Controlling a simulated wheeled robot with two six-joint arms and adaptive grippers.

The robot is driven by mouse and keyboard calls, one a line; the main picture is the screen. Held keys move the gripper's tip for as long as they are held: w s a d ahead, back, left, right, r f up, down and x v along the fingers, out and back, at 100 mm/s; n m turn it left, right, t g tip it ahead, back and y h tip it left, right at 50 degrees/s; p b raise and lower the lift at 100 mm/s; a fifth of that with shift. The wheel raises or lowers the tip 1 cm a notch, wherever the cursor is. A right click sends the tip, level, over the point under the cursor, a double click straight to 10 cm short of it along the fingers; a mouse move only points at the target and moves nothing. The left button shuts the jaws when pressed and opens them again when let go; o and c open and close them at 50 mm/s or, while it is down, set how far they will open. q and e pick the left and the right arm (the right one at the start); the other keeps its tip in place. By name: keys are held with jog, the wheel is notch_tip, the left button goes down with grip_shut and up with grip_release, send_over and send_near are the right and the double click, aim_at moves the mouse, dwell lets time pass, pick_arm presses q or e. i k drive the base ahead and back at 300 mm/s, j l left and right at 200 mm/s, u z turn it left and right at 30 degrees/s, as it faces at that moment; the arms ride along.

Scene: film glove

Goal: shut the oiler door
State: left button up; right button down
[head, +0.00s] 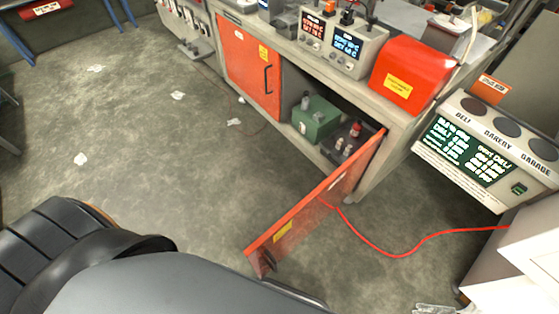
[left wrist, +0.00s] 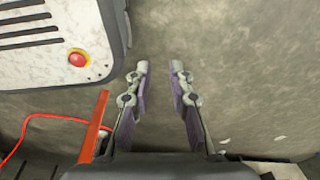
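An orange cabinet door (head: 315,205) stands swung wide open at the right half of the workbench cabinet, with a yellow label and a dark handle near its free end. I take it as the oiler door; its label is too small to read. In the left wrist view, an orange panel edge (left wrist: 94,125), likely this door, shows left of my left gripper (left wrist: 159,70). The gripper's two fingers are apart with only floor between them, and they appear clear of the panel. In the head view my arm hides the gripper.
The open compartment holds a green box (head: 315,120) and a dark tray (head: 340,150) with small bottles. A shut orange door (head: 248,68) is on its left. A red cable (head: 400,252) crosses the floor by the open door. Paper scraps lie on open floor at left.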

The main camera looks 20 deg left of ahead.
aim_at(264, 255)
jog(key=k+l+u, duration=0.45)
jog(key=l, duration=0.2)
jog(key=k+l+u, duration=0.4)
jog(key=k, duration=0.2)
